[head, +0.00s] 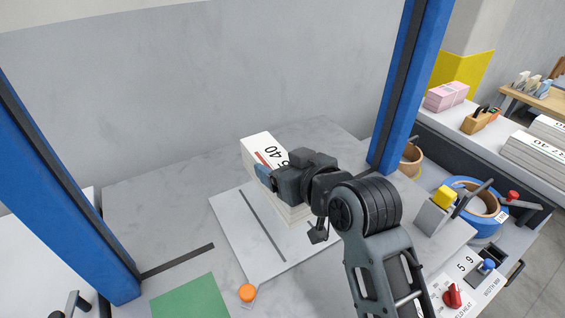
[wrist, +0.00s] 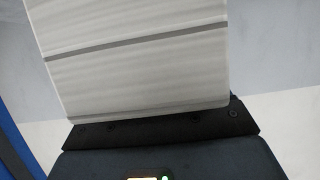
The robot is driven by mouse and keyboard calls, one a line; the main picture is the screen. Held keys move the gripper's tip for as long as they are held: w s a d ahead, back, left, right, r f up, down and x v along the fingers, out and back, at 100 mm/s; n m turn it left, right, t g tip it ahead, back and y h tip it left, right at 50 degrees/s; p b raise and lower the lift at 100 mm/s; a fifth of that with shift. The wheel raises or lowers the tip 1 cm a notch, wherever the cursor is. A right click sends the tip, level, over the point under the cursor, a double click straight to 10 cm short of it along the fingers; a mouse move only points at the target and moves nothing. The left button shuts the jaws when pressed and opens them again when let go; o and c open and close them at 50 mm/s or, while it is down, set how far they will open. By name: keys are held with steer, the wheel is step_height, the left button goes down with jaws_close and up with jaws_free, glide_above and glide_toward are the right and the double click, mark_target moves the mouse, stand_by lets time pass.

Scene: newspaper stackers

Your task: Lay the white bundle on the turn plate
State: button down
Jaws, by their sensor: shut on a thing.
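I cannot tell whether the bundle's underside touches the plate.
Blue posts stand at left (head: 60,170) and right (head: 400,85). An orange knob (head: 247,292) and a green mat (head: 192,299) are in front of the plate. At right are a yellow button (head: 445,197), a blue tape roll (head: 462,190) and a pink bundle (head: 446,96). Bare table lies left of the plate.

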steer(key=shift+f+b, duration=2.3)
steer(key=shift+f, duration=1.25)
steer(key=shift+f+b, duration=0.35)
steer(key=shift+f, duration=0.25)
